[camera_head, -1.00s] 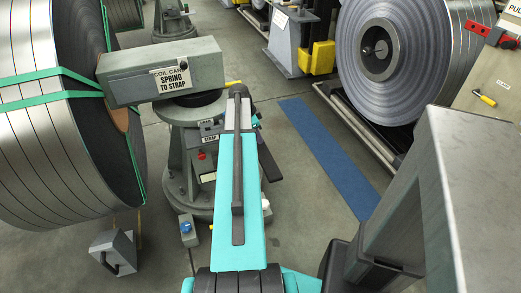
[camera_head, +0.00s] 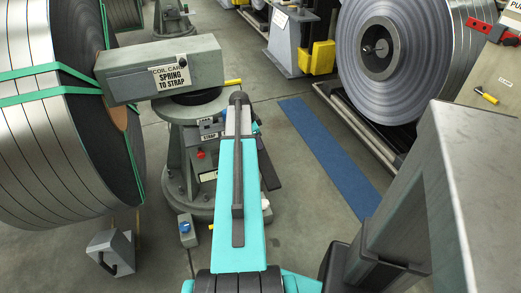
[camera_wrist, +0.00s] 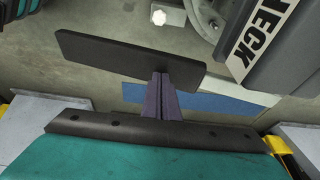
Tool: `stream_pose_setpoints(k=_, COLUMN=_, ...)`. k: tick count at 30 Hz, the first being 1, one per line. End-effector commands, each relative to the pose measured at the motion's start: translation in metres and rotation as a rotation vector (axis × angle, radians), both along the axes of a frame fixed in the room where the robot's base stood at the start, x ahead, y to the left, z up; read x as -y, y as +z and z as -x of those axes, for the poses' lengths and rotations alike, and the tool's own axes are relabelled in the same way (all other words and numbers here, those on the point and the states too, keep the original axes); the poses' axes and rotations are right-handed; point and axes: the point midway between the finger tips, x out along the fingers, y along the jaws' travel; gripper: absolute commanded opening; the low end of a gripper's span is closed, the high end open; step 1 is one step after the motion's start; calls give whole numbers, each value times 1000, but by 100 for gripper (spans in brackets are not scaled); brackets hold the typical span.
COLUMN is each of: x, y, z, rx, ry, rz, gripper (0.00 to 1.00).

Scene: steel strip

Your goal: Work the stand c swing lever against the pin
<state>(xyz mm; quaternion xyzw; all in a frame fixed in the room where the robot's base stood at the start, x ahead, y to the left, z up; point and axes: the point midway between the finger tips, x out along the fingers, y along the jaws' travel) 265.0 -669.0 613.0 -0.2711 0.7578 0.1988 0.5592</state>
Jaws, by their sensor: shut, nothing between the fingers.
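In the wrist view my gripper (camera_wrist: 160,92) is shut, its two dark fingers together with nothing held. A dark flat plate (camera_wrist: 105,55) lies across the view just beyond the fingertips; whether they touch it I cannot tell. A white knob (camera_wrist: 160,17) shows past the plate. A dark bar (camera_head: 269,172) shows right of my arm. No part is clearly readable as the stand c swing lever or its pin.
A grey block with a CHECK-like label (camera_wrist: 262,32) is close at upper right in the wrist view. A coil car box (camera_head: 165,68) and strapped coil (camera_head: 60,150) stand left. Another coil (camera_head: 420,50) is right. A blue floor strip (camera_head: 325,145) lies clear.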

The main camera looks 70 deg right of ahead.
Motion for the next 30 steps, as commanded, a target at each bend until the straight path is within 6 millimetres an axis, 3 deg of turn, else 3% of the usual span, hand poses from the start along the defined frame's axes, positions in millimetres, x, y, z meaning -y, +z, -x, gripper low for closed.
stream_pose_setpoints(k=7, x=-1, y=-24, z=1, rx=-2, ry=-1, rz=-4, gripper=0)
stream_pose_setpoints(k=30, x=-1, y=-34, z=1, rx=-2, ry=-1, rz=-4, gripper=0)
